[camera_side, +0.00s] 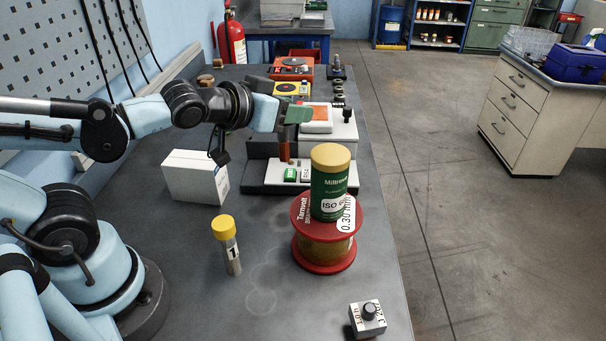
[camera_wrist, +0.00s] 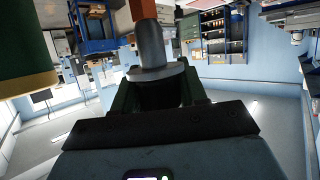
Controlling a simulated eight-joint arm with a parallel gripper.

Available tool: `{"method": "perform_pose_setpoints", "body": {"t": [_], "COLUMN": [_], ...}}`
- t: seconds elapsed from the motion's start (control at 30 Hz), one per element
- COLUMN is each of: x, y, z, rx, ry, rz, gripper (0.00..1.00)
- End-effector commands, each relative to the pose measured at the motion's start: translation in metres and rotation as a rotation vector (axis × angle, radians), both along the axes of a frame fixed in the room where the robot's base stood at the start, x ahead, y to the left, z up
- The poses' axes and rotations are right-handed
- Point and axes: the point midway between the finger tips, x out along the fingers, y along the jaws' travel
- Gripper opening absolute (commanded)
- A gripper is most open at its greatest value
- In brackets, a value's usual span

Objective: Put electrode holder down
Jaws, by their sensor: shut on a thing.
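My gripper (camera_side: 297,115) is at the upper middle of the side view, above a white-and-grey bench device (camera_side: 330,135). Its green fingers are shut on the electrode holder. In the wrist view the electrode holder (camera_wrist: 151,45) is a grey cylinder with a wide flange, between the fingers (camera_wrist: 157,95), with an orange-brown part beyond it.
A green can with a yellow lid (camera_side: 330,180) stands on a red wire spool (camera_side: 326,245), close to the device. A white box (camera_side: 195,177), a yellow-capped tube (camera_side: 228,246) and a knob box (camera_side: 367,318) stand on the bench. The front middle is mostly clear.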

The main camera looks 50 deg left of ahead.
Motion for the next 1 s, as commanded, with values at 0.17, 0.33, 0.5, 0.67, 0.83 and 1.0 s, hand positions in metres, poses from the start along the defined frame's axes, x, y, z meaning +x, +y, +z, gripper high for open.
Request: {"method": "perform_pose_setpoints", "body": {"t": [0.17, 0.33, 0.5, 0.67, 0.83, 1.0], "x": [0.001, 0.001, -0.013, -0.029, -0.034, -0.034], "y": [0.005, 0.008, 0.009, 0.008, 0.008, 0.008], "z": [0.013, 0.02, 0.005, -0.016, -0.023, -0.023], "rx": [0.0, 0.001, 0.002, 0.002, 0.002, 0.002], "ry": [-0.001, 0.0, 0.001, 0.001, 0.001, 0.001], "rz": [-0.032, -0.046, -0.051, -0.052, -0.052, -0.052], "gripper": [0.0, 0.0, 0.0, 0.0, 0.0, 0.0]}}
